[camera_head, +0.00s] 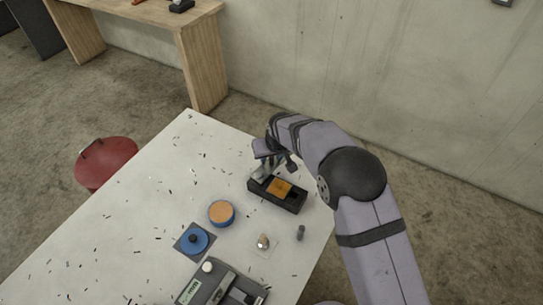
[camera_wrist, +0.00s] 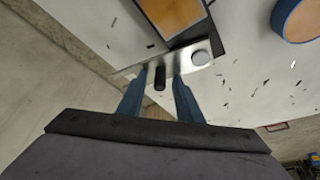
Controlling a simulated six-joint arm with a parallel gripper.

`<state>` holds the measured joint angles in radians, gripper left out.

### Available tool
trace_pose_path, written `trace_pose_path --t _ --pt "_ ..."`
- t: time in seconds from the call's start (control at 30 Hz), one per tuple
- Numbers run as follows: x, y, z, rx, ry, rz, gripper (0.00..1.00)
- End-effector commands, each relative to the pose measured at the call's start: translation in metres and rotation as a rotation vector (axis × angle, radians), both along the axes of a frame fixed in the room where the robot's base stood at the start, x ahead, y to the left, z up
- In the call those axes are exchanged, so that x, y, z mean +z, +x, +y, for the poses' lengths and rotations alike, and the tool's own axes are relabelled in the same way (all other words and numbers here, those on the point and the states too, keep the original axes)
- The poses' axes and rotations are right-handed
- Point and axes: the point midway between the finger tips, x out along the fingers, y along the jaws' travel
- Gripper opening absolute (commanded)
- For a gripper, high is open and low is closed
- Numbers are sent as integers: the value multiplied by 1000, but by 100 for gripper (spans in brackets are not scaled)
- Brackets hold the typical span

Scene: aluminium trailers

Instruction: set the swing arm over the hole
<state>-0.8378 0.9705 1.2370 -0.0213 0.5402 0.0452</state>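A black box-shaped device (camera_head: 291,204) with an orange panel (camera_head: 279,187) lies near the far right side of the white table. A silver metal bar, apparently the swing arm (camera_wrist: 137,66), lies across the device's end. In the head view my gripper (camera_head: 266,163) partly covers the bar. I cannot make out the hole.
A blue-rimmed orange tin (camera_head: 221,213), a blue round piece on a dark square (camera_head: 195,240), a small pad with a pale piece (camera_head: 264,243), a grey peg (camera_head: 301,232) and a grey instrument (camera_head: 219,287) stand nearer. Dark slivers litter the table. A red stool (camera_head: 107,162) is left.

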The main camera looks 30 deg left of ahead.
Motion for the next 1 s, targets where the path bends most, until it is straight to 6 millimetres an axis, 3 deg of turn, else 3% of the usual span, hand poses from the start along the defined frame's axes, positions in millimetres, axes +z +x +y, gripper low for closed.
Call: trace_pose_path --t 0.1,0.23,0.67,1.0 --pt "0 0 0 0 0 0 30" --pt "0 0 0 0 0 0 0" --pt "-1 -1 -2 -38 0 0 0" --pt "-4 -5 -14 -240 0 -1 0"
